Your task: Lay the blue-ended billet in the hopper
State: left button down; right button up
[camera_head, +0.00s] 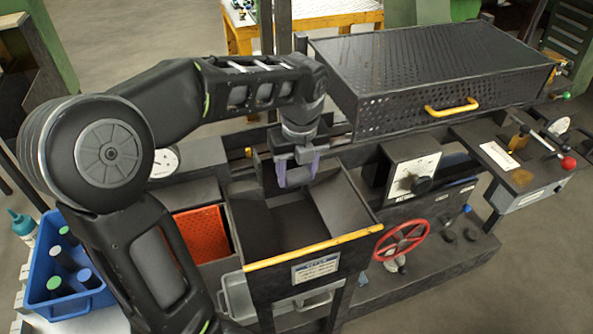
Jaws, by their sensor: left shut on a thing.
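My left gripper (298,172) points down over the hopper (325,243), a dark open bin with a yellow front edge and a label plate. Its jaws are shut on a small grey piece between the purple-blue fingers. Most of this piece is hidden, and I cannot tell its end colour or whether it touches the hopper. A billet with a blue end (85,275) stands in the blue crate (80,307) at the lower left, beside green-ended ones (54,283). My right gripper is out of view.
A black perforated box (440,70) with a yellow handle stands behind the hopper, to the right. A teal bottle (21,225) is by the crate.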

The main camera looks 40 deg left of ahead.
pick_arm(q)
jog(key=shift+f, duration=0.7)
notch_tip(320, 180, down, 8)
jog(key=b, duration=0.7)
jog(key=shift+f, duration=0.15)
jog(key=c, duration=0.6)
grip_release()
jog(key=shift+o, duration=0.2)
jog(key=shift+s, duration=0.1)
jog(key=r, duration=0.5)
jog(key=d+r, duration=0.1)
jog(key=r, duration=0.1)
jog(key=shift+s+r+b, duration=0.25)
jog(key=shift+r+b, duration=0.05)
jog(key=shift+r, duration=0.1)
